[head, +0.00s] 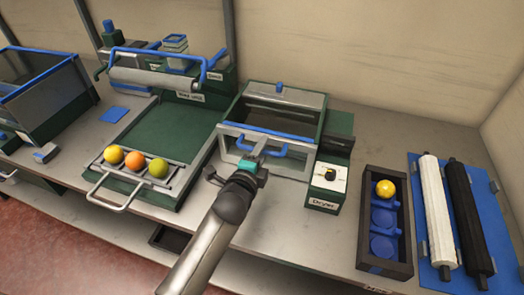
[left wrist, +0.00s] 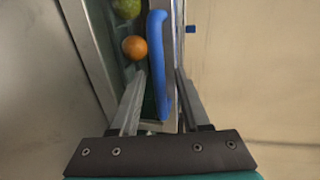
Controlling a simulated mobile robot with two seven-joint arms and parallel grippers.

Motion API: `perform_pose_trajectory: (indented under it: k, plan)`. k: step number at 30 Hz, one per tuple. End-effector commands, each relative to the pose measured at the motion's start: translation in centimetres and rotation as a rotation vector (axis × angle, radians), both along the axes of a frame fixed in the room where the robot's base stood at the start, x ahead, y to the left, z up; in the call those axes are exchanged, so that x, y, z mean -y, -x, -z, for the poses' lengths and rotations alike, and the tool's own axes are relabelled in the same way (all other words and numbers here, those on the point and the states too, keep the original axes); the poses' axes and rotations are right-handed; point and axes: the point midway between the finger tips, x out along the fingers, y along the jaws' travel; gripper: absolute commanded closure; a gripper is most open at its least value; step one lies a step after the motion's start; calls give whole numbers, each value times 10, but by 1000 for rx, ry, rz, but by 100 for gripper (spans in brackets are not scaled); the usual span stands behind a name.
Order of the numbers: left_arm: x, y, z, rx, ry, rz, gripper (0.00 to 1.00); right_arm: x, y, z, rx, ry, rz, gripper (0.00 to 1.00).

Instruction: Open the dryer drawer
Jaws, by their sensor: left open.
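The dryer (head: 314,130) is a green and metal box at the middle of the bench, with a "Dryer" label on its control block (head: 326,182). Its drawer front (head: 231,142) carries a blue bar handle (head: 283,147). My left gripper (head: 252,159) is open at the drawer front, by the handle. In the left wrist view the blue handle (left wrist: 157,60) lies between the two spread fingers (left wrist: 160,85); I cannot tell whether they touch it. A green fruit (left wrist: 127,8) and an orange one (left wrist: 134,47) lie beyond the handle. My right gripper is out of view.
A rack (head: 172,187) with three fruits and a wire handle stands left of the dryer, below a roller (head: 150,80). A dark tray (head: 367,215) with one yellow fruit stands right, beside a blue mat (head: 430,258) with two rolls.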

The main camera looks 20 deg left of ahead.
Motion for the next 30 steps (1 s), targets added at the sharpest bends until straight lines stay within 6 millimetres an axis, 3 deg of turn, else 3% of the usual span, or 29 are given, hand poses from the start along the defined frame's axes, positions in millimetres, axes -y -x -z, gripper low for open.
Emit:
perform_pose_trajectory:
  k: [8, 21, 30]
  plan:
    - [0, -1, 0, -1, 1, 0, 54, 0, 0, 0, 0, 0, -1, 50]
    - [0, -1, 0, -1, 0, 0, 100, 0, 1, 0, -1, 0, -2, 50]
    - [0, -1, 0, 0, 0, 0, 100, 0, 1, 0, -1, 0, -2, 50]
